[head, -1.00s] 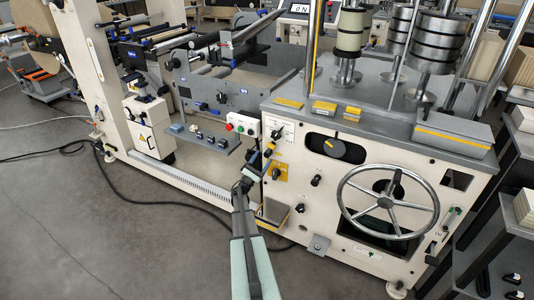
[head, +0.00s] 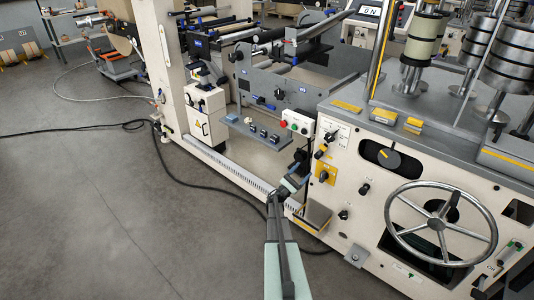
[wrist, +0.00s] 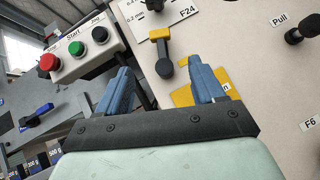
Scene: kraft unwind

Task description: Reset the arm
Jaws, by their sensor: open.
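My gripper (wrist: 162,92) shows in the wrist view with its two blue fingers apart and nothing between them. It faces the cream front panel of the machine, near a yellow-and-black lever (wrist: 163,52) and a yellow plate (wrist: 222,82) partly hidden by the right finger. In the head view my arm reaches up from the bottom edge toward the panel's left side. The gripper there is small and dark against the machine, below the button box (head: 297,123). I cannot tell whether the fingers touch the panel.
The button box in the wrist view (wrist: 83,52) has red, green and black buttons, left of my gripper. A black knob (wrist: 302,30) marked Pull sticks out at right. A large handwheel (head: 441,222) stands right of my arm. Grey floor (head: 80,220) is open at left, crossed by cables.

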